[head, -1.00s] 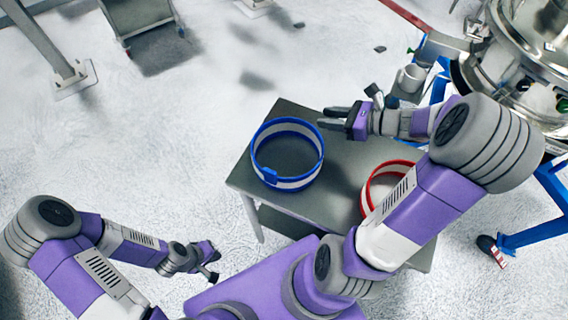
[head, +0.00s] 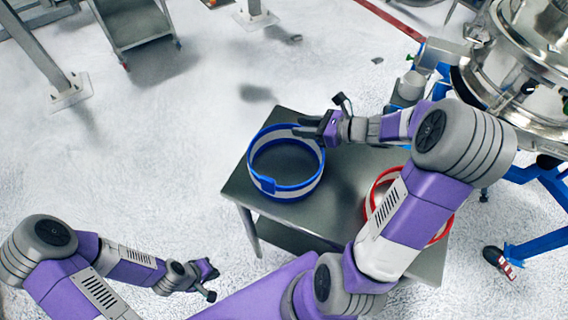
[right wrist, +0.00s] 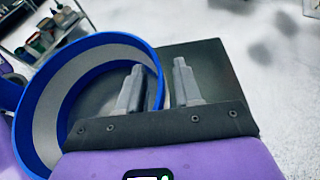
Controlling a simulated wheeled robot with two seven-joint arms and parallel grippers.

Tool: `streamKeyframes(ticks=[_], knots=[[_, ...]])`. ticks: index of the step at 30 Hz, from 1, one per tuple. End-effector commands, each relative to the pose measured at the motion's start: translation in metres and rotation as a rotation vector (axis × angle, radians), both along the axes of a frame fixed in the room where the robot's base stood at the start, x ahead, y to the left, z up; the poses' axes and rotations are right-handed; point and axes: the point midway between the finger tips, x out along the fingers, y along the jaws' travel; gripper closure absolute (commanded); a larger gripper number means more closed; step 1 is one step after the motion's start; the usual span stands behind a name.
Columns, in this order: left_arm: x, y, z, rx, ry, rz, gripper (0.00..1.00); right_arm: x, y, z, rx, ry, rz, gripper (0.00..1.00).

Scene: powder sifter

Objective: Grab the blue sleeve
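The blue sleeve (head: 286,190), a ring with blue rims and a whitish band, stands on the grey table (head: 338,223) at its left part. My right gripper (head: 304,127) is at the far right side of its rim. In the right wrist view, the right gripper (right wrist: 157,80) is open, with one finger over the inside of the blue sleeve (right wrist: 45,110) and the other outside it. The wall shows between the fingers; I cannot tell whether they touch it. My left gripper (head: 215,283) is open and empty, off the table at lower left.
A red sleeve (head: 380,178) stands on the right part of the table, partly hidden by my right arm. A steel sifter machine (head: 505,75) on a blue frame (head: 550,190) stands at the right. A cart (head: 135,25) is at the back left.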

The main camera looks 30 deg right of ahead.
Motion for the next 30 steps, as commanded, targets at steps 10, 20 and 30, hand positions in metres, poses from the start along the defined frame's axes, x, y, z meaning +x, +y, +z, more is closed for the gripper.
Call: streamKeyframes(ticks=[10, 20, 30], knots=[[0.0, 0.0, 0.0, 0.0, 0.0, 0.0, 1.0, 0.0, 0.0, 0.0, 0.0, 0.0, 0.0, 1.0], [0.0, 0.0, 0.0, 0.0, 0.0, 0.0, 1.0, 0.0, 0.0, 0.001, 0.0, 0.0, 0.0, 1.0], [0.0, 0.0, 0.024, 0.0, 0.0, 0.0, 1.0, 0.0, 0.0, 0.049, -0.003, -0.005, 0.001, 1.0]])
